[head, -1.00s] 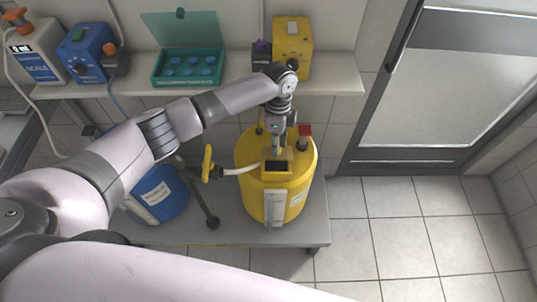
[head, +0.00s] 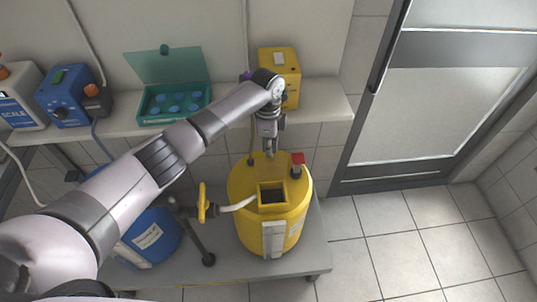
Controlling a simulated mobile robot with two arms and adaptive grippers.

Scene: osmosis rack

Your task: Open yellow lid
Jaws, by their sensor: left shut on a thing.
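A yellow tank (head: 245,215) stands on the low grey shelf. A square opening with a dark inside (head: 272,195) is in its top. The yellow lid (head: 269,168) is raised at the back edge of this opening, so the opening is uncovered. My left gripper (head: 271,154) reaches down from above and behind the opening and is shut on the lid; its fingertips are small and partly unclear. My right gripper is out of view.
A red cap (head: 297,158) is right of the lid. A yellow-handled valve (head: 203,203) and hose are left of the tank, beside a blue drum (head: 150,238). Above, the shelf holds a yellow box (head: 280,68) and a teal case (head: 172,100). Floor at right is clear.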

